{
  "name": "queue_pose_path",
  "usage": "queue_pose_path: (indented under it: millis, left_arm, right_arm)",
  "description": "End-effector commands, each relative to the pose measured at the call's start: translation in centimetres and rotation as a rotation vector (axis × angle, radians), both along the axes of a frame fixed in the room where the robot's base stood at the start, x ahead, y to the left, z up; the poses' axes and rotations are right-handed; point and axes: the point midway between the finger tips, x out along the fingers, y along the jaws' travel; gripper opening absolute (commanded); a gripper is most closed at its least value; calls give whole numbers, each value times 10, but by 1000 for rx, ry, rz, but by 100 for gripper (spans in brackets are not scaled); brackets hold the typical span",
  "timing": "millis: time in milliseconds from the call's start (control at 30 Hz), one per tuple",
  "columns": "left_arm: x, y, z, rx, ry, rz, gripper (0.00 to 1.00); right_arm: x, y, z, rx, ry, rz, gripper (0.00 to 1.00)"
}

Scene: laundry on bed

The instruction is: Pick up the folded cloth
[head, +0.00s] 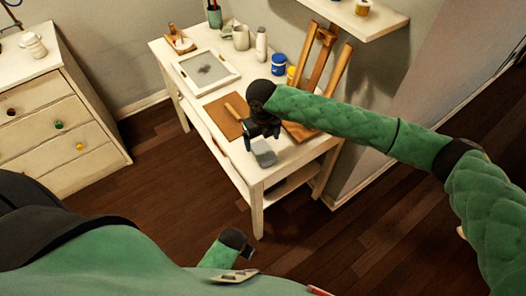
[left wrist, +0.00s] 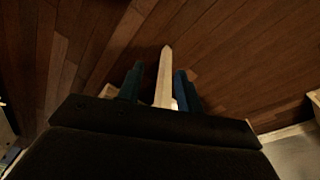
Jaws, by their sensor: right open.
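A small grey folded cloth (head: 263,152) lies on the white table (head: 283,168) near its front corner. My right gripper (head: 263,137) is open just above and behind the cloth, its dark fingers pointing down. The cloth is not between the fingers as far as I can see, and I cannot tell whether they touch it. My left gripper (head: 246,251) is low at the bottom of the head view, away from the table and mostly hidden. The left wrist view is dark and shows mainly the wooden floor.
A brown board (head: 228,115) lies beside my right gripper, with a framed sheet (head: 207,71) behind it. A wooden easel (head: 318,62), a blue jar (head: 279,63), a white bottle (head: 261,44) and a mug (head: 241,38) stand farther back. A shelf (head: 352,17) overhangs the right.

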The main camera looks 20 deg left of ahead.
Motion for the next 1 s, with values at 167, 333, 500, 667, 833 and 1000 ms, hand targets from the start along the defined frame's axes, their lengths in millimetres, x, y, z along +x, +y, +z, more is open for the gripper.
queue_pose_path:
  millis: [167, 333, 500, 667, 833, 1000]
  left_arm:
    - [-3, 2, -13, 2, 3, 0, 36]
    - [-10, 6, -36, 8, 5, 1, 36]
    - [-20, 12, -64, 13, 6, 1, 36]
    - [-23, 15, -84, 18, -2, 0, 36]
    - [-24, 17, -94, 20, -9, -1, 36]
    - [-23, 17, -95, 20, -11, -1, 36]
  right_arm:
    - [0, 0, -9, 1, 1, -1, 85]
    - [0, -1, -18, 0, 1, -2, 85]
    - [1, -2, -32, 0, 0, -3, 85]
    - [1, -2, -48, -1, 1, -2, 85]
    - [1, -2, -58, 1, -1, -1, 85]
    - [1, -2, -59, 1, -1, -1, 85]
